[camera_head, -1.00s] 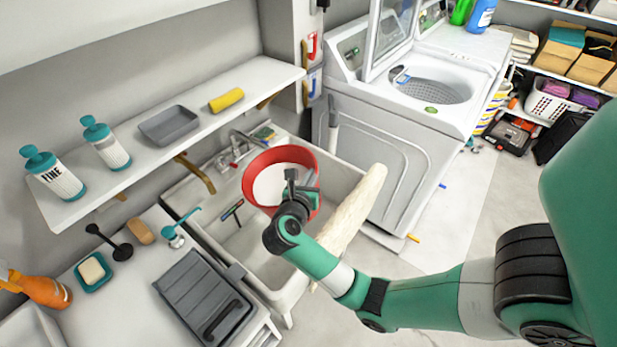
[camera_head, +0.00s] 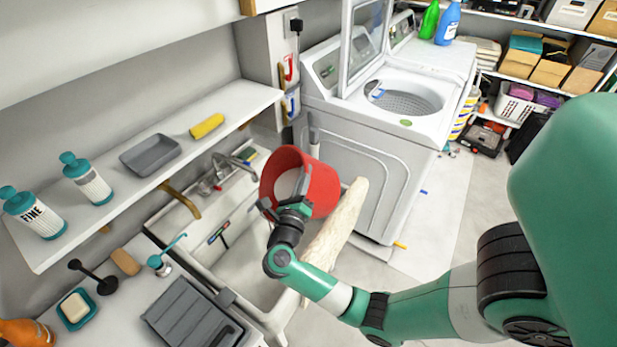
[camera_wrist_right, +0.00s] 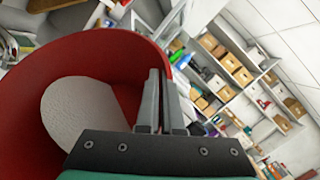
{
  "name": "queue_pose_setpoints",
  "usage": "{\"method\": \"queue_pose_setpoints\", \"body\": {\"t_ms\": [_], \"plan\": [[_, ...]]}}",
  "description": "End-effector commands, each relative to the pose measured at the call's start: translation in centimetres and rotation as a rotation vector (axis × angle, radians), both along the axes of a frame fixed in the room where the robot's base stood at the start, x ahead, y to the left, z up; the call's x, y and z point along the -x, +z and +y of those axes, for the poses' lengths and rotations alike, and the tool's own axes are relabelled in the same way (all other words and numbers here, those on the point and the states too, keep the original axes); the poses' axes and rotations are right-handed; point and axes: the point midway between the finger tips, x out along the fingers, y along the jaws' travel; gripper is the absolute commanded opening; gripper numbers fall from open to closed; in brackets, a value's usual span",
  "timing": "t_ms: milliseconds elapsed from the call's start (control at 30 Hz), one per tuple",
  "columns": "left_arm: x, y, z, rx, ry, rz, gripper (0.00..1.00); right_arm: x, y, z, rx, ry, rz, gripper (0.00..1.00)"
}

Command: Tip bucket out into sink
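The red bucket (camera_head: 322,190) is held above the far right part of the white sink (camera_head: 262,318), tilted with its mouth turned to the left. A pale round surface shows inside it. My right gripper (camera_head: 295,196) is shut on the bucket's near rim. In the right wrist view the gripper's fingers (camera_wrist_right: 160,100) pinch the wall of the bucket (camera_wrist_right: 30,95), and the pale content (camera_wrist_right: 85,115) shows inside. My left gripper is not in view.
A faucet (camera_head: 215,176) stands at the sink's back edge. A shelf (camera_head: 150,178) with bottles, a grey tray and a yellow roll runs above. A washing machine (camera_head: 350,150) stands behind the bucket. A pale furry cloth (camera_head: 335,225) hangs over the sink's right edge.

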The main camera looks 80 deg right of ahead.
Motion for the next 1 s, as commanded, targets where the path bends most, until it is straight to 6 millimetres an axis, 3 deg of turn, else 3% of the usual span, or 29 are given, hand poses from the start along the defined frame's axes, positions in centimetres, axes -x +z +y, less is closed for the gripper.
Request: {"method": "queue_pose_setpoints", "body": {"t_ms": [100,700,1000], "plan": [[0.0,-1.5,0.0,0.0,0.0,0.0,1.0,-1.1,-0.7,0.8,0.048,0.001,0.062,0.0],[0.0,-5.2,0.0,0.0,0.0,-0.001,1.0,-6.0,-1.6,4.5,0.289,0.0,0.377,0.0],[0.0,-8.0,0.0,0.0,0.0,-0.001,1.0,-8.2,-3.1,6.3,0.382,0.0,0.499,0.0]]}}
